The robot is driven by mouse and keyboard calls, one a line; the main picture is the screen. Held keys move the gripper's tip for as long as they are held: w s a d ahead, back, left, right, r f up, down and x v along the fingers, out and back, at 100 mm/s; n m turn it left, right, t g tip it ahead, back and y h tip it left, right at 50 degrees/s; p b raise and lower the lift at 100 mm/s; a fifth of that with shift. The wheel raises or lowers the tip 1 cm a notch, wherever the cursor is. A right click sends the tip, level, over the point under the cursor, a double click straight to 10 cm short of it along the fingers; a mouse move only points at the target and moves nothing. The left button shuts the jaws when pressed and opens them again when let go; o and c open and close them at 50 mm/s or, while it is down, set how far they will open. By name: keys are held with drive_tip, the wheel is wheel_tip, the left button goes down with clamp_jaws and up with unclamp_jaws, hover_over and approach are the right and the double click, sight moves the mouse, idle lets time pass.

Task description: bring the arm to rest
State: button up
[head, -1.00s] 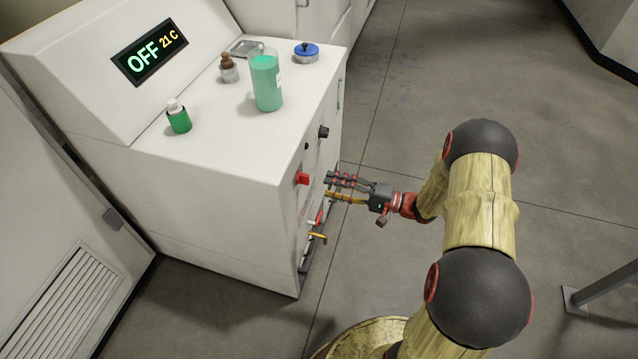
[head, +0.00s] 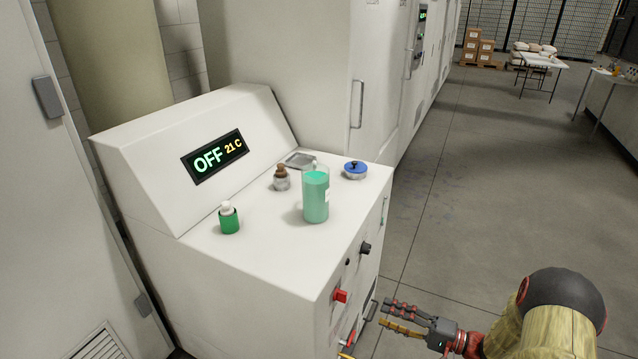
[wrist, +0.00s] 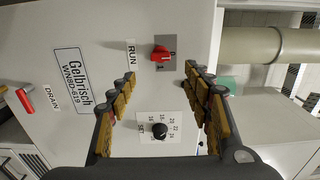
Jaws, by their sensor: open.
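My gripper (head: 408,319) is in front of the right-hand face of a white machine (head: 250,270) in the head view. It is open and empty, its fingers spread apart in the wrist view (wrist: 160,95). Between and beyond the fingers, the wrist view shows the machine's panel (wrist: 130,60) with a red RUN switch (wrist: 162,53) and a black SET dial (wrist: 159,130). The fingers appear clear of both. The machine's display (head: 215,156) reads OFF and 21 C.
On the machine top stand a beaker of green liquid (head: 316,200), a green bottle (head: 229,219), a brown-topped jar (head: 281,178) and a blue-lidded item (head: 355,169). A red DRAIN handle (wrist: 25,99) shows at the panel's left. Floor to the right (head: 480,200) is clear.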

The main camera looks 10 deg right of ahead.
drive_tip(key=s+a+f+m+g, duration=0.3)
drive_tip(key=s+a+f+g, duration=0.15)
drive_tip(key=s, duration=0.25)
drive_tip(key=s+r+n+g+h+p, duration=0.1)
drive_tip(key=s+r+g+h, duration=0.4)
drive_tip(key=s+g, duration=0.3)
drive_tip(key=s+r+n+t+h+p, duration=0.1)
drive_tip(key=s+r+n+t+h, duration=0.15)
drive_tip(key=r+h, duration=0.4)
drive_tip(key=s+r+n+t+h+p, duration=0.1)
drive_tip(key=s+r+n+h, duration=0.25)
drive_tip(key=r, duration=0.65)
drive_tip(key=a+r+n+t+p, duration=0.1)
drive_tip(key=a+r+t, duration=0.1)
drive_tip(key=r, duration=0.4)
drive_tip(key=s+a+r+n+t+p, duration=0.1)
drive_tip(key=a+r+n+t, duration=0.1)
drive_tip(key=r, duration=0.4)
drive_tip(key=shift+s+a+r, duration=0.25)
drive_tip(key=shift+a, duration=0.6)
drive_tip(key=shift+c, duration=1.2)
